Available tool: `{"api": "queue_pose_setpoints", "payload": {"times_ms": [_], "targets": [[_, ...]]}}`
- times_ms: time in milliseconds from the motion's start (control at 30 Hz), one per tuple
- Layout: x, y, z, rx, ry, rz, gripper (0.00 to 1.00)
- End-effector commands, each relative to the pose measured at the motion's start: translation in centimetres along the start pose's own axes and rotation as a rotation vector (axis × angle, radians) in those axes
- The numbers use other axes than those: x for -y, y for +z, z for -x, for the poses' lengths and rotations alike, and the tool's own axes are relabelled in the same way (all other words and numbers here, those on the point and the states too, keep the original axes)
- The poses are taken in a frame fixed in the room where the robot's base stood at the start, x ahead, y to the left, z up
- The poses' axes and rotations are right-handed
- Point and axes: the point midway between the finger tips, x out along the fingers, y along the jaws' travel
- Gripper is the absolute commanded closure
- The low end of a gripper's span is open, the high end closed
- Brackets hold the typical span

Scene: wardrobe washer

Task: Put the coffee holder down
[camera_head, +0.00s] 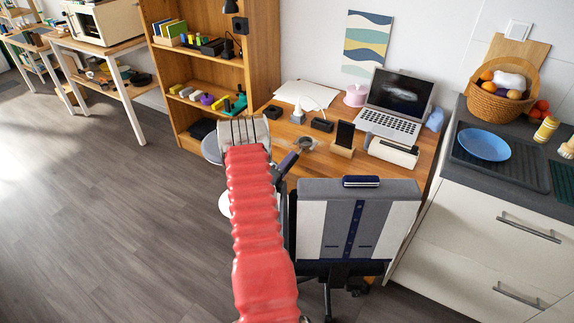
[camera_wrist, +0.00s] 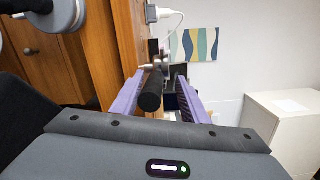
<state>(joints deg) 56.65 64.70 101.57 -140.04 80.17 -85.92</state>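The coffee holder (camera_head: 304,144) has a metal head and a dark handle. In the camera_head view it is at the front left edge of the wooden desk, with its handle towards me. In the camera_wrist view its black handle (camera_wrist: 151,92) points at me between the two lavender fingers of my gripper (camera_wrist: 160,76). The fingers stand apart, with a gap on each side of the handle, the wider one on the right. In the camera_head view my red-sleeved arm hides part of the desk's left end. I cannot tell exactly what the holder's head touches.
The wooden desk (camera_head: 272,113) holds a phone on a stand (camera_head: 344,138), a black box (camera_head: 322,125), a laptop (camera_head: 394,104) and a white device (camera_head: 392,151). A grey chair (camera_head: 356,215) stands in front. A shelf (camera_head: 213,72) is behind left; a kitchen counter (camera_head: 500,186) is right.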

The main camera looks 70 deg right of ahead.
Motion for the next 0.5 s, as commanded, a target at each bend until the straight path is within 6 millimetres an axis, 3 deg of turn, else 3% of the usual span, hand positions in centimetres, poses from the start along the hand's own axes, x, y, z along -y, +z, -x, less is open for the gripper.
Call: {"api": "queue_pose_setpoints", "payload": {"times_ms": [300, 500], "targets": [[0.3, 0.1, 0.0, 0.0, -0.001, -0.001, 0.6], [0.2, 0.2, 2.0, 0.002, 0.001, 0.001, 0.6]]}}
